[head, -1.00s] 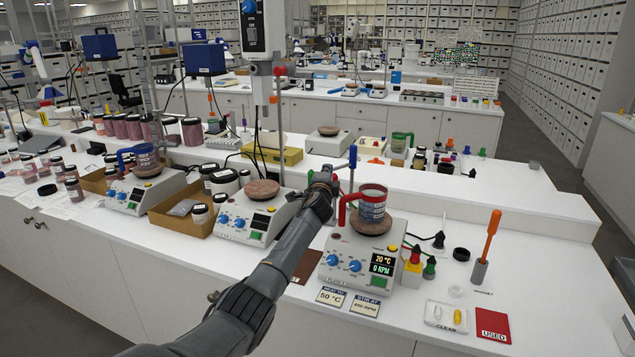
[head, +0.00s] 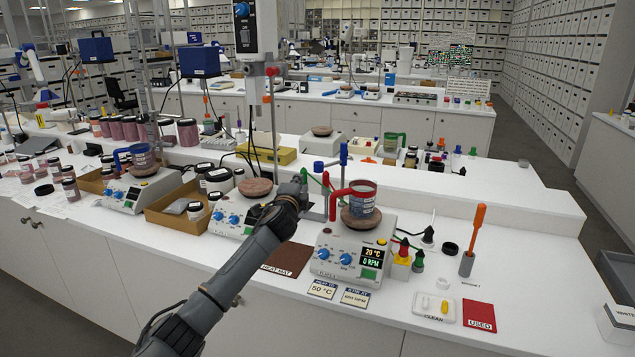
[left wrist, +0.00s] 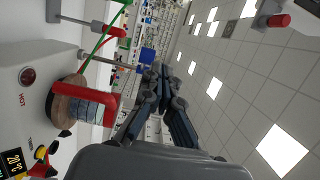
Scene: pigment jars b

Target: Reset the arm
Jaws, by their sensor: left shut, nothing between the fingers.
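My left gripper (head: 304,180) is shut and empty, raised over the bench between two hot plates. In the left wrist view my gripper (left wrist: 152,76) also shows with its fingers together. To its right in the head view, a beaker with a red handle (head: 362,202) stands upright on the brown round top of the front hot plate (head: 338,262). The gripper is apart from the handle. The beaker (left wrist: 88,108) and hot plate also show at the left of the wrist view. The hot plate display reads 20 °C and 0 RPM. My right gripper is not in view.
A second hot plate (head: 240,215) stands left of my arm, partly hidden by it. A stand with a blue knob (head: 343,153) rises behind the beaker. A brown heat mat (head: 287,257) lies under my forearm. A clean tray (head: 433,308) and red used card (head: 480,316) lie at right.

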